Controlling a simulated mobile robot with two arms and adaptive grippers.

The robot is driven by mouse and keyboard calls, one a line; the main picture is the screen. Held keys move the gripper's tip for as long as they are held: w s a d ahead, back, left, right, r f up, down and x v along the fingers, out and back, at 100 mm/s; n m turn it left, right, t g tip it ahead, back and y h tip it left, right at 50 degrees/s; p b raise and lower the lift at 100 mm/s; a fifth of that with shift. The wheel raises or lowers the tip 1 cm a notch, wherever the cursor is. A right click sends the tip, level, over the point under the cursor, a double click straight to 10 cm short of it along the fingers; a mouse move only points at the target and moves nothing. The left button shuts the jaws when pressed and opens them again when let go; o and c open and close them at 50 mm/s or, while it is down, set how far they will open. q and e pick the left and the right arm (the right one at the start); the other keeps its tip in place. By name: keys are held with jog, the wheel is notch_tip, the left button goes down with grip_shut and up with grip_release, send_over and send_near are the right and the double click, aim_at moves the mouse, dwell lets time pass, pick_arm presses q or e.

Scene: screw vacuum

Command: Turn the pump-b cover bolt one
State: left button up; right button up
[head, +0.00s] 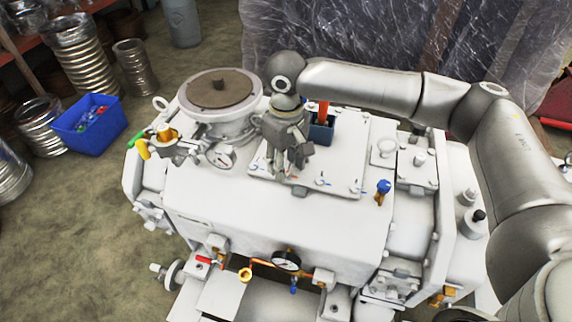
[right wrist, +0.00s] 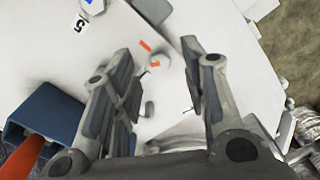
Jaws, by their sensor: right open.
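The pump's flat cover plate (head: 345,150) lies on top of the white pump body, with small bolts and coloured marks along its front edge. My right gripper (head: 287,166) points down over the plate's left part, its fingers apart. In the right wrist view, my right gripper (right wrist: 155,58) is open, and a small grey bolt head (right wrist: 160,61) with orange marks shows between the fingertips. I cannot tell whether a finger touches it, nor read its number. My left gripper is not in view.
A dark blue holder (head: 321,133) with a red-handled tool stands on the plate right of my gripper. A round flange (head: 218,90) rises at the left. A blue-topped valve (head: 383,187) stands at the plate's right. A blue bin (head: 88,125) sits on the floor.

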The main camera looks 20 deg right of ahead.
jog(key=shift+f, duration=0.75)
grip_shut()
